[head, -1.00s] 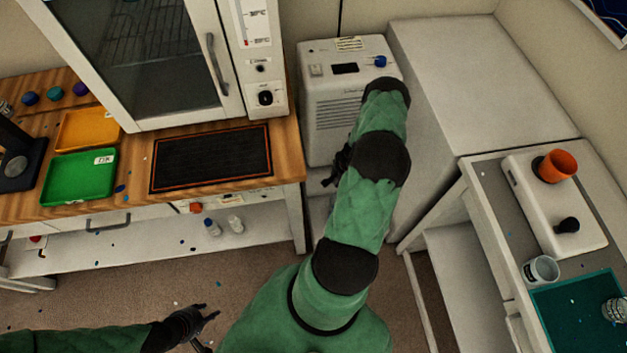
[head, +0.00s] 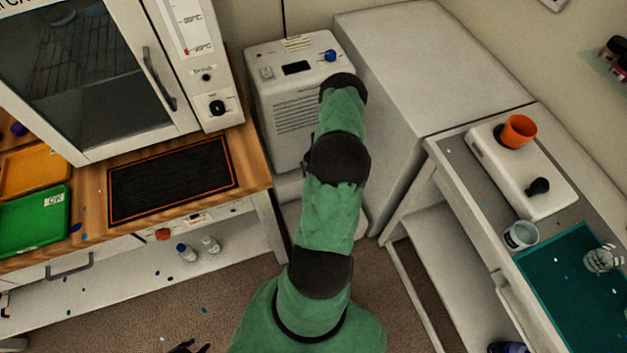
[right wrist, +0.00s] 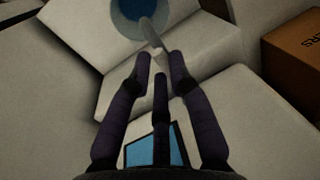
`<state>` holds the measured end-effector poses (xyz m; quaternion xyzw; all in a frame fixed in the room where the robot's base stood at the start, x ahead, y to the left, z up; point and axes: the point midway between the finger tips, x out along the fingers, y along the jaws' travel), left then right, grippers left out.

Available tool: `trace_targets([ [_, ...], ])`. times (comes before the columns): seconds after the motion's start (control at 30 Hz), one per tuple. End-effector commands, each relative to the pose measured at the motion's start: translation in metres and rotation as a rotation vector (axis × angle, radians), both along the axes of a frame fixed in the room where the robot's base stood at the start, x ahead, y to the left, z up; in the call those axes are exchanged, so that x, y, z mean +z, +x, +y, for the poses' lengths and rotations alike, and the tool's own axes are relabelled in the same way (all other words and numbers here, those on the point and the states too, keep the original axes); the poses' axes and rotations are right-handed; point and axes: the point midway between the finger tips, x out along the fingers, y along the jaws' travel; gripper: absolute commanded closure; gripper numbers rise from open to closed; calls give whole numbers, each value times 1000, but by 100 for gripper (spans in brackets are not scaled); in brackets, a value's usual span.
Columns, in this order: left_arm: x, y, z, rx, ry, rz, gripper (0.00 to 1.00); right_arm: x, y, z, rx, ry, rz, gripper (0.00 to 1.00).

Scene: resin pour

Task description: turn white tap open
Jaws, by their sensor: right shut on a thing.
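In the right wrist view my right gripper (right wrist: 161,62) has its dark fingers closed around a slim white piece (right wrist: 155,39), which looks like the white tap's lever. The fingertips hide part of it. A round blue thing with a pale rim (right wrist: 138,8) shows beyond it. In the head view my right arm reaches to the front of the white cabinet machine (head: 290,95). Only a dark bit of that gripper (head: 307,157) shows beside the arm there, and the tap is hidden. My left gripper (head: 188,348) is mostly cut off at the bottom edge.
A brown box (right wrist: 292,55) stands at the right in the wrist view. In the head view an oven (head: 95,75) and a black mat (head: 172,180) are left of the machine.

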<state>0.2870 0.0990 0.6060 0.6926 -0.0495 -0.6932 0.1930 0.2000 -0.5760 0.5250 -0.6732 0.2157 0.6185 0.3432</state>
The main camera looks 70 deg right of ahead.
Motion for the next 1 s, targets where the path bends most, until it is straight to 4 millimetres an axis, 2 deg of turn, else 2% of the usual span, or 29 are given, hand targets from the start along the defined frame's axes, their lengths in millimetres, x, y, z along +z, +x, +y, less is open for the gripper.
trace_targets([
  [0.27,0,0,0,0,0,0,59,0,0,-1,4,-3,0,100],
  [0.3,0,0,0,0,0,0,59,0,0,-1,4,-3,0,68],
  [0.37,0,0,0,0,0,0,59,0,0,-1,3,-3,0,55],
  [0.77,0,0,0,0,0,0,59,4,0,-1,2,-2,-1,55],
  [0.87,0,0,0,0,0,0,59,14,-2,-3,2,-2,-1,55],
  [1.0,0,0,0,0,0,0,59,37,-5,-7,2,-5,-1,55],
])
